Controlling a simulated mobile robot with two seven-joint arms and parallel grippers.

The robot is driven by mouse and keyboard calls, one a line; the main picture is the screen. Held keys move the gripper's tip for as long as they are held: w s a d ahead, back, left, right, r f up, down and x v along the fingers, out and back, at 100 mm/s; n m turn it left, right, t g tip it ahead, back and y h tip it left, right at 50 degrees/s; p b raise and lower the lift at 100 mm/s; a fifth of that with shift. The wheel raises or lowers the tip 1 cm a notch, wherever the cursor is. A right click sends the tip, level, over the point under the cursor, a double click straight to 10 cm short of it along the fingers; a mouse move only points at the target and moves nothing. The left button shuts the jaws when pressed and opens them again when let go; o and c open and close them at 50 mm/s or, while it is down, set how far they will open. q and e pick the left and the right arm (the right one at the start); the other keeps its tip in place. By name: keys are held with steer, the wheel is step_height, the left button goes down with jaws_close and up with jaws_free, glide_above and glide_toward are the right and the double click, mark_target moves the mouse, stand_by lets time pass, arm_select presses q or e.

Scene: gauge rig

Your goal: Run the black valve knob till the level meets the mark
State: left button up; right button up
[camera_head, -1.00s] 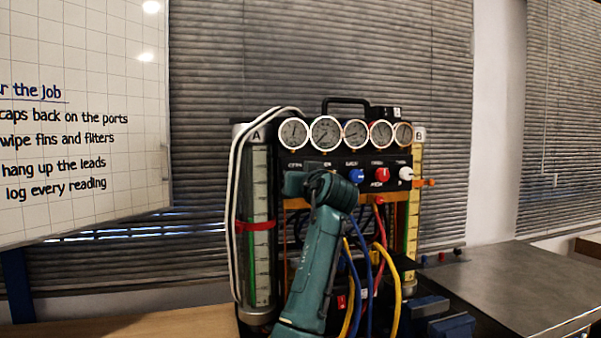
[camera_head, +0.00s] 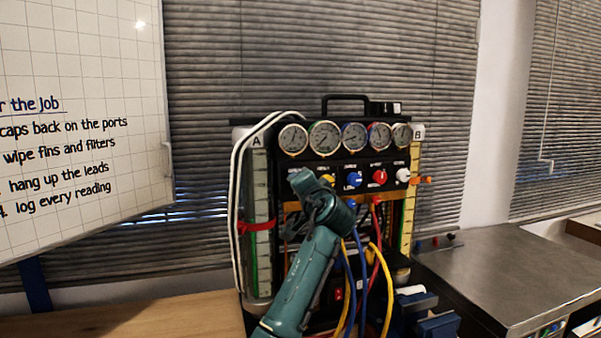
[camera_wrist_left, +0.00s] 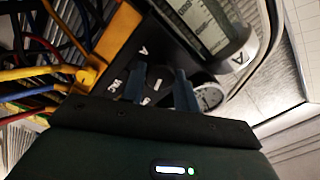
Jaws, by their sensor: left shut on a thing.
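The gauge rig (camera_head: 345,163) stands behind the bench with a row of dials and a black panel of coloured knobs. My left gripper (camera_head: 297,178) is at the panel's left end, its fingertips and the black knob hidden there in the head view. In the left wrist view the two fingers (camera_wrist_left: 160,90) are shut on the black valve knob (camera_wrist_left: 157,76), one on each side. Cylinder A (camera_head: 260,190) at the rig's left has a scale, a green strip low down and a red band (camera_head: 258,226). I cannot tell the exact level. My right gripper is not in view.
Yellow (camera_head: 326,181), blue (camera_head: 352,180), red (camera_head: 379,177) and white (camera_head: 403,175) knobs line the panel to the right of my gripper. Blue, yellow and red hoses hang below. White hoses loop over cylinder A. A grey-topped bench (camera_head: 500,265) stands at right.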

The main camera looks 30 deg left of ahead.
arm_select(q)
steer(key=shift+m+p, duration=1.3)
steer(key=shift+m, duration=1)
steer(key=o, duration=1)
steer(key=shift+c, duration=0.2)
steer(key=b+v, duration=0.3)
steer(key=v, duration=1)
steer(key=shift+s, duration=0.1)
